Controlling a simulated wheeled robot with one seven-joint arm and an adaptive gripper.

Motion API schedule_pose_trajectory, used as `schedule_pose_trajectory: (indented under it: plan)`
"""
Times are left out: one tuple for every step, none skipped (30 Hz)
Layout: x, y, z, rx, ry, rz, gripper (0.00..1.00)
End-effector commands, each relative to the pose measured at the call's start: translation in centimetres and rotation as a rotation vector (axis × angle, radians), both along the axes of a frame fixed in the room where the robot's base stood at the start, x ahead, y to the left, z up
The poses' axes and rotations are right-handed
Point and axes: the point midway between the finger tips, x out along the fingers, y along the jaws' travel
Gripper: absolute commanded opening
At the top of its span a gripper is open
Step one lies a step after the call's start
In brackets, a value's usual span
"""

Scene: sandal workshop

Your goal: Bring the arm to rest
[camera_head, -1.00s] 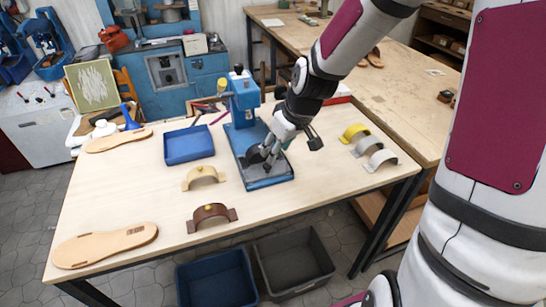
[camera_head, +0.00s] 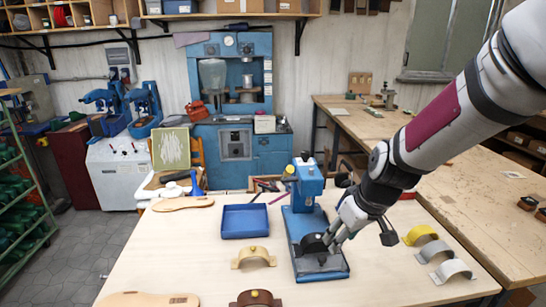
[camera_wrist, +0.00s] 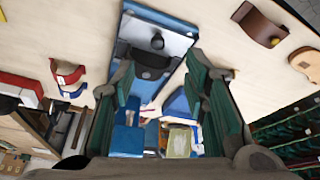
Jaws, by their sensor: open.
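My arm comes in from the upper right in the head view. My gripper (camera_head: 329,240) points down at the base of the blue press (camera_head: 307,190). In the wrist view its fingers (camera_wrist: 160,70) stand apart on either side of the press, with nothing gripped between them. A dark curved piece (camera_head: 314,243) sits on the press base beside the fingertips; it also shows in the wrist view (camera_wrist: 152,62). I cannot tell whether a finger touches it.
A blue tray (camera_head: 245,233) lies left of the press. A tan strap (camera_head: 254,256) and a brown strap (camera_head: 256,299) lie in front. Yellow, grey and white straps (camera_head: 420,235) stand at the right. A long workbench (camera_head: 460,190) runs behind on the right.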

Motion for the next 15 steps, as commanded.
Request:
schedule_pose_trajectory:
  plan:
    - [-0.6, 0.2, 1.0, -0.023, -0.003, -0.004, 0.41]
    - [-1.1, 0.3, 1.5, -0.035, 0.000, -0.012, 0.41]
    - [-1.9, 0.4, 2.4, -0.053, 0.000, -0.024, 0.41]
    - [-2.5, 0.6, 3.1, -0.065, 0.000, -0.036, 0.41]
    - [-3.2, 0.7, 3.9, -0.076, -0.001, -0.049, 0.41]
    - [-4.1, 0.8, 4.9, -0.090, -0.004, -0.068, 0.41]
    - [-4.8, 0.9, 5.7, -0.099, -0.005, -0.081, 0.41]
    - [-5.6, 1.0, 6.4, -0.106, -0.010, -0.096, 0.41]
    - [-6.6, 1.1, 7.4, -0.113, -0.017, -0.118, 0.41]
    - [-7.4, 1.2, 8.1, -0.116, -0.022, -0.135, 0.41]
    - [-8.2, 1.3, 8.8, -0.118, -0.027, -0.151, 0.41]
    - [-9.2, 1.4, 9.7, -0.118, -0.037, -0.173, 0.41]
    - [-10.0, 1.5, 10.4, -0.116, -0.045, -0.189, 0.41]
    - [-10.9, 1.6, 11.0, -0.112, -0.051, -0.206, 0.41]
    - [-12.0, 1.7, 11.8, -0.105, -0.062, -0.227, 0.41]
